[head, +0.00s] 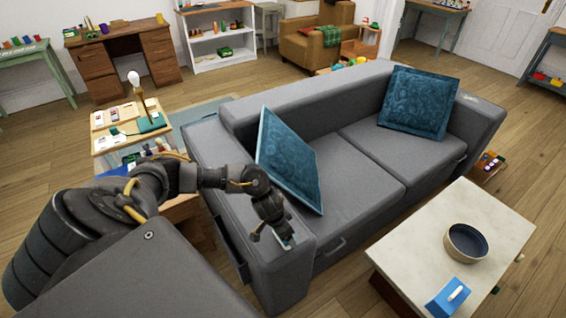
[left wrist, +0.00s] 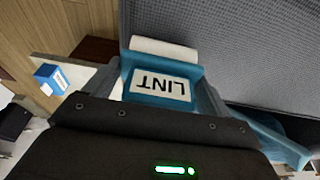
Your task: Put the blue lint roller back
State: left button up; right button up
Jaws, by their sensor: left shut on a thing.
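The blue lint roller shows in the left wrist view (left wrist: 158,100), with a white label reading LINT and a white end. My left gripper (head: 284,240) is shut on it, over the front end of the grey sofa's left arm (head: 282,268) in the head view. Only a small pale-blue bit of the roller (head: 289,243) shows there, below the fingers. I cannot tell whether it touches the sofa. A dark pocket-like panel (head: 229,238) hangs on the outer side of that sofa arm. My right gripper is not in view.
A teal cushion (head: 288,160) leans by the left sofa arm, close to my left wrist. A pale-topped table (head: 440,235) at the right bears a dark round bowl (head: 466,243) and a blue box (head: 448,298). The sofa seat (head: 360,180) has free room.

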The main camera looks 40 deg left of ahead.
pick_arm(q)
jog(key=o, duration=0.8)
jog(key=shift+f, duration=0.15)
jog(key=shift+o, duration=0.2)
jog(key=d+p+v, duration=0.1)
jog(key=p+v, duration=0.2)
jog(key=v, duration=0.9)
jog(key=shift+a, duration=0.55)
